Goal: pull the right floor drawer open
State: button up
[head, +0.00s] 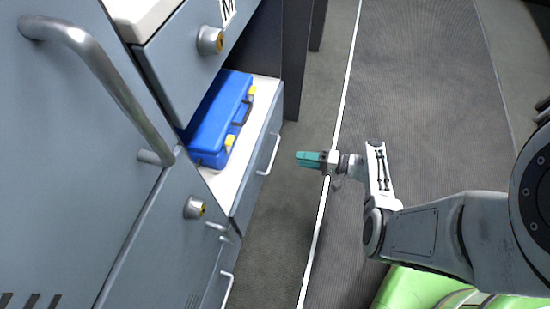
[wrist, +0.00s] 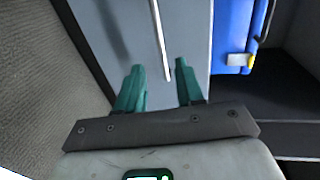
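A grey drawer front with a light bar handle (head: 270,154) sits low under a white top with a blue case on it. I take this as the right floor drawer (head: 252,170); it looks shut. My gripper (head: 308,160), with teal fingers, is to the right of the handle in the head view, with a gap between them. In the wrist view the fingers (wrist: 159,66) are apart and empty. The drawer front (wrist: 188,30) faces them, and the handle (wrist: 160,38) runs down the picture, its lower end showing between the fingertips.
The blue case (head: 222,120) stands on the white top (head: 225,182). A second low drawer handle (head: 228,288) is nearer, at lower left. A tall grey cabinet door with a large handle (head: 105,80) fills the left. The aisle floor (head: 425,90) is clear.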

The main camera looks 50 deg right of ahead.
jog(key=b+x, duration=0.2)
jog(key=x, duration=0.8)
grip_shut()
dwell(0.5)
